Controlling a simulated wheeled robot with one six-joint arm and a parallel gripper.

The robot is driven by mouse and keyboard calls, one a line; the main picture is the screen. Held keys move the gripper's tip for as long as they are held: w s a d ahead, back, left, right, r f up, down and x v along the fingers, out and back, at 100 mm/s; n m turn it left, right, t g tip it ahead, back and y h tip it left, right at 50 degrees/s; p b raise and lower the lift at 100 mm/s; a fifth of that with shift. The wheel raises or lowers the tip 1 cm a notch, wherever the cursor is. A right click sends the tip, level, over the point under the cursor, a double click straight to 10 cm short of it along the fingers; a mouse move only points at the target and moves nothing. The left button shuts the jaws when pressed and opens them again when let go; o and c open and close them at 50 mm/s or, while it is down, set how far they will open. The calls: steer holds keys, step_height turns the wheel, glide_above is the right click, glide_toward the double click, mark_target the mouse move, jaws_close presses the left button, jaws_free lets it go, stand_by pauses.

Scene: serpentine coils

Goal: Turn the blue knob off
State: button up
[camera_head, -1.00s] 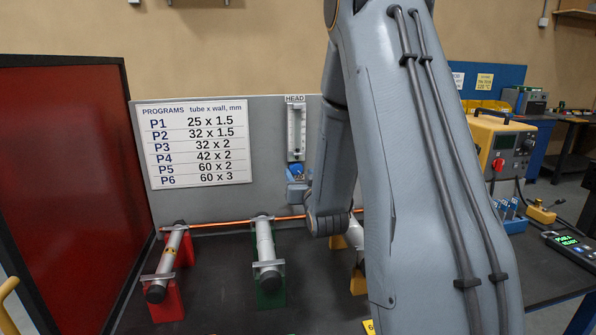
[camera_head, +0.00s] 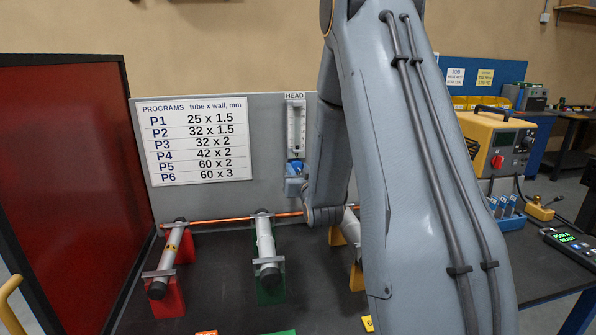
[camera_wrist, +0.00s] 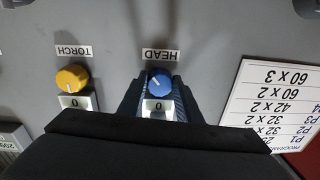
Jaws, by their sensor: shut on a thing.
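The blue knob (camera_wrist: 159,84) is on the grey back panel, below the HEAD label, with a white "0" plate beside it in the wrist view. It also shows small in the head view (camera_head: 295,168), under the flow gauge. My gripper (camera_wrist: 160,95) is shut on the blue knob, with a dark finger on each side of it. The knob's white pointer line is visible, tilted a little. In the head view my gripper is at the panel by the knob, partly hidden by my arm.
A yellow knob (camera_wrist: 72,78) labelled TORCH is beside the blue one in the wrist view. The programs chart (camera_head: 194,140) hangs on the panel. A copper tube (camera_head: 230,219) lies across rollers on red and green stands below. A red screen (camera_head: 70,190) stands at left.

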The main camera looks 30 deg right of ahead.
steer(key=n+b, duration=0.2)
steer(key=shift+f+n, duration=0.1)
steer(key=shift+n, duration=0.2)
steer(key=shift+d+n+b, duration=0.1)
steer(key=shift+n+b, duration=0.8)
steer(key=shift+n, duration=0.6)
steer(key=o, duration=1)
steer(key=shift+o, duration=0.2)
steer(key=shift+s, duration=0.15)
steer(key=b+v, duration=0.2)
steer(key=v, duration=0.5)
steer(key=shift+s, duration=0.3)
